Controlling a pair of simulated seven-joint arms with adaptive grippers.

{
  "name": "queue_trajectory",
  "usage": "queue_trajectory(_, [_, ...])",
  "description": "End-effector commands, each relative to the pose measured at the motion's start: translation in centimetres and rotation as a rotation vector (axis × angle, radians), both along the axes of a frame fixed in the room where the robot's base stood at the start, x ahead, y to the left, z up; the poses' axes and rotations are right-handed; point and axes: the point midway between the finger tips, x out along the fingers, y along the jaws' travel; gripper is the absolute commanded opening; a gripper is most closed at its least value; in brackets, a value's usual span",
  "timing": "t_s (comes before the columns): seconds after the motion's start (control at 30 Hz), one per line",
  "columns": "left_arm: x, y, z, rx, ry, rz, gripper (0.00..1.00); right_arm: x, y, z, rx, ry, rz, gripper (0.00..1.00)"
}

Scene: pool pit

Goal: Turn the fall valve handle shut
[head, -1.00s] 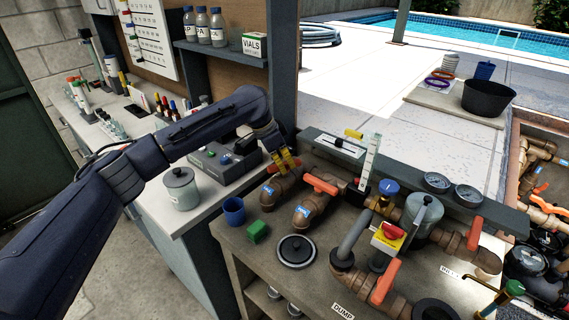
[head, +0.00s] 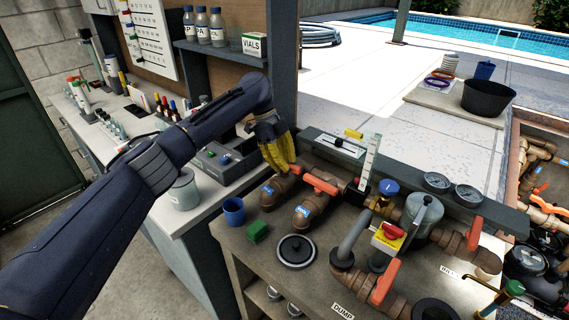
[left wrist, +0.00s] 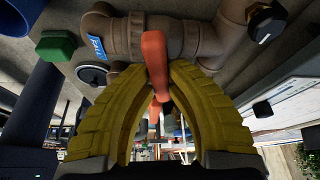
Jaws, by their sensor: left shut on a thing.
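The fall valve is the leftmost brown pipe valve (head: 277,190) on the bench, with a blue label on its pipe. Its orange handle (left wrist: 155,58) stands between the yellow fingers of my left gripper (left wrist: 158,76) in the left wrist view. In the head view my left gripper (head: 285,164) reaches down over the valve, and its fingers hide most of the handle. The gripper is shut on the handle. The blue label (left wrist: 95,46) also shows in the left wrist view, but its text is hard to read. My right gripper is out of view.
A second valve with an orange handle (head: 320,184) is just to the right. A green block (head: 257,231), a blue cup (head: 233,211) and a round dark lid (head: 295,250) lie in front. A grey box (head: 222,160) stands behind left. A gauge strip (head: 369,163) rises at the right.

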Motion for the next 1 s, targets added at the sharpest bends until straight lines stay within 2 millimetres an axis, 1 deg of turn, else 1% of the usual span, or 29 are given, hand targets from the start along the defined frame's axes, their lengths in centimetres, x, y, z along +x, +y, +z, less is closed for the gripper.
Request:
queue_trajectory(0.2, [-0.01, -0.03, -0.10, 0.002, 0.001, -0.113, 0.00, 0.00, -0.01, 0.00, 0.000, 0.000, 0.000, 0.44])
queue_trajectory(0.4, [-0.03, -0.01, -0.11, 0.002, 0.001, -0.174, 0.00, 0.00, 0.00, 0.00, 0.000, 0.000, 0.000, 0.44])
queue_trajectory(0.97, [-0.03, 0.03, -0.13, 0.002, 0.001, -0.199, 0.00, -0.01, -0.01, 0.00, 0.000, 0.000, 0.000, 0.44])
queue_trajectory(1.0, [-0.03, 0.03, -0.13, 0.002, 0.001, -0.199, 0.19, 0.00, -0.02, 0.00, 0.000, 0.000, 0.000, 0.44])
